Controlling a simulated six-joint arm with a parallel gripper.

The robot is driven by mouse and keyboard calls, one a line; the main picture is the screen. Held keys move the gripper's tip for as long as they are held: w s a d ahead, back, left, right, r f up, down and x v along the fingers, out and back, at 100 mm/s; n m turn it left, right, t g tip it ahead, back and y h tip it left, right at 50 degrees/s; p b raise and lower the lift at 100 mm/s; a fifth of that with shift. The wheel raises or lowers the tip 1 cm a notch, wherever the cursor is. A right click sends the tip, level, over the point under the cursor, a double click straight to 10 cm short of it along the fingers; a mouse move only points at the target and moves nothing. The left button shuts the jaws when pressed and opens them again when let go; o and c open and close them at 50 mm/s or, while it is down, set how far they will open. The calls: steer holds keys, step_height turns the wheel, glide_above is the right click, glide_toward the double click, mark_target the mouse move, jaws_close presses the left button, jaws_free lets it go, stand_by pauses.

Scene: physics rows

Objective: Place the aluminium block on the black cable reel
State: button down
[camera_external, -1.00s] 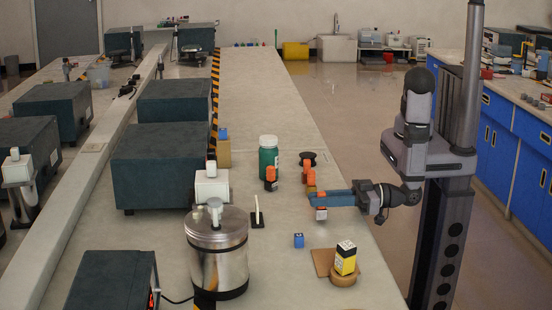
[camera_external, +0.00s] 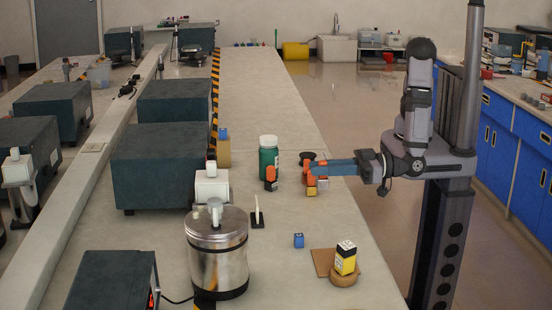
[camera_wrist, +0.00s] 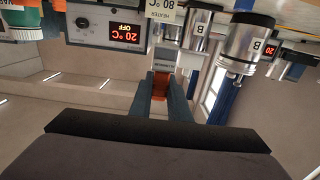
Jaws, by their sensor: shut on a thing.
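My gripper (camera_external: 320,169), with blue fingers, is shut on the orange handle of the aluminium block (camera_external: 322,184). The block is small and pale grey and hangs under the fingertips. In the wrist view its labelled face (camera_wrist: 163,66) shows beyond the orange handle between the fingers. The black cable reel (camera_external: 307,155) stands on the bench just beyond and slightly left of my fingertips. Its lower part is hidden by orange handles and my gripper. The block appears apart from the reel; its exact height is hard to tell.
A brass block (camera_external: 311,192) with an orange handle stands close in front of the reel. A black block (camera_external: 271,184) with an orange handle and a green bottle (camera_external: 268,157) stand to the left. A blue cube (camera_external: 298,240) and yellow-black block (camera_external: 345,258) are nearer.

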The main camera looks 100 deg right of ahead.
steer(key=w+d+m+h+p, duration=0.3)
steer(key=w+d+h+p, duration=0.1)
steer(key=d, duration=0.8)
step_height(320, 180, up, 4)
steer(key=m+g+h+p, duration=0.5)
steer(key=m+h+p, duration=0.1)
steer(key=h+p, duration=0.3)
glide_above(308, 155)
steer(key=shift+f+b, duration=1.1)
steer(key=shift+f, duration=2.2)
steer(key=shift+f, duration=1.85)
steer(key=shift+f, duration=0.1)
